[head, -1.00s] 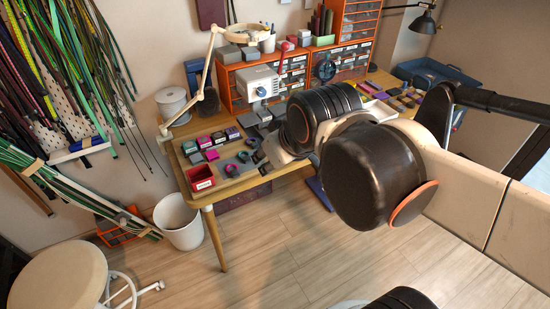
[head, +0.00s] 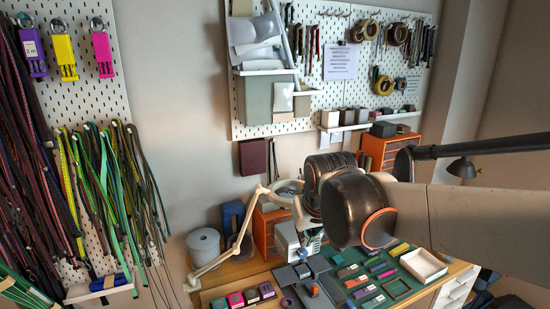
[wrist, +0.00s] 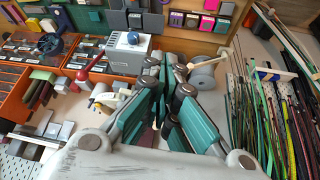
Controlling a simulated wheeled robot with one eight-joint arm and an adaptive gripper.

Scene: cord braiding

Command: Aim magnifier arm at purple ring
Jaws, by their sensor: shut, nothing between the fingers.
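The magnifier arm (head: 236,243) is a cream jointed arm rising from the bench's left side, with a round lens head (head: 288,187) at its end. My gripper's fingers are shut and empty, close to the magnifier; contact cannot be told.
A white machine with a blue knob (wrist: 129,42) stands beside orange drawer units (wrist: 92,58). A grey spool (head: 204,246) stands at the bench's left. Small pink and purple cases (head: 251,295) lie at the front. Cords hang on the left wall.

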